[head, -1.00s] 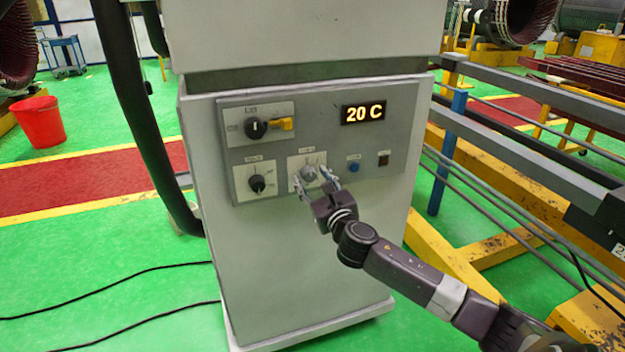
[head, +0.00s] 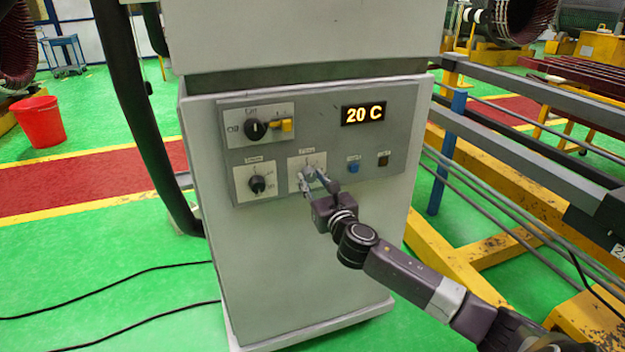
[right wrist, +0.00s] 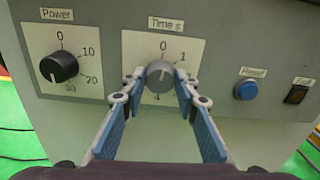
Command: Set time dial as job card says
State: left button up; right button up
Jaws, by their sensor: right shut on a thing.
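The time dial (right wrist: 160,76) is a grey knob on a white plate marked "Time s", with 0 above it and 1 at its upper right. It also shows in the head view (head: 309,172), partly covered by the fingers. My right gripper (right wrist: 160,84) is shut on the dial, one finger on each side; it also shows in the head view (head: 314,182). The dial's exact setting is hard to read. My left gripper is not in view. No job card shows.
The cabinet panel also holds a black power dial (right wrist: 59,67), a blue button (right wrist: 247,90), a dark switch (right wrist: 297,94), an upper rotary switch (head: 256,129) with a yellow piece beside it, and a display (head: 363,114) reading 20 C. Yellow frames stand at the right.

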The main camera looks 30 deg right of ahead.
jog(key=m, duration=0.4)
jog(key=shift+m+p, duration=0.3)
jog(key=shift+p, duration=0.1)
jog(key=m, duration=0.4)
jog(key=shift+m+p, duration=0.3)
jog(key=m, duration=0.4)
jog(key=shift+d+f, duration=0.1)
jog(key=m+p, duration=0.1)
jog(key=m, duration=0.4)
jog(key=m+p, duration=0.1)
jog(key=m, duration=0.2)
jog(key=shift+m, duration=0.3)
jog(key=m+p, duration=0.1)
jog(key=m, duration=0.3)
jog(key=shift+m, duration=0.3)
jog(key=m+p, duration=0.1)
jog(key=m, duration=0.2)
jog(key=shift+f+m+p, duration=0.1)
jog(key=shift+m+p, duration=0.2)
jog(key=shift+p, duration=0.05)
jog(key=shift+f+m+p, duration=0.1)
jog(key=shift+m+p, duration=0.55)
jog(key=shift+m, duration=1.25)
